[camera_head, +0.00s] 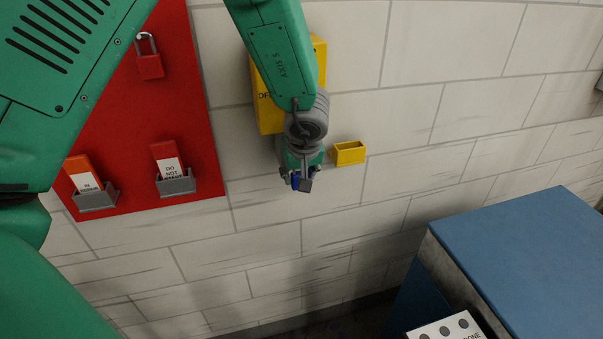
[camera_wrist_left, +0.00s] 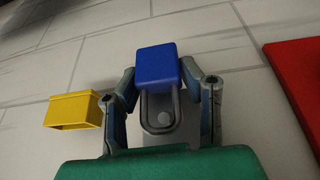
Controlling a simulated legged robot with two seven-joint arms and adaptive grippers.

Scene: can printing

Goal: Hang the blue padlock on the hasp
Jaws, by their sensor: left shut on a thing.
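The blue padlock (camera_wrist_left: 157,66) is between the fingers of my left gripper (camera_wrist_left: 162,85), which is shut on it. Its grey shackle (camera_wrist_left: 145,113) points toward the palm. A light grey rounded piece shows within the shackle's loop; I cannot tell whether the shackle is around it. In the head view my left gripper (camera_head: 302,180) is at the wall below a yellow box (camera_head: 318,70), with a sliver of blue between its fingers. The hasp cannot be made out clearly; the gripper and arm cover that area. My right gripper is not in view.
A small open yellow holder (camera_head: 349,154) is on the wall just right of the gripper. A red board (camera_head: 190,110) at left bears a red padlock (camera_head: 150,66) and tags in grey holders (camera_head: 177,184). A blue-topped cabinet (camera_head: 530,250) stands at lower right.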

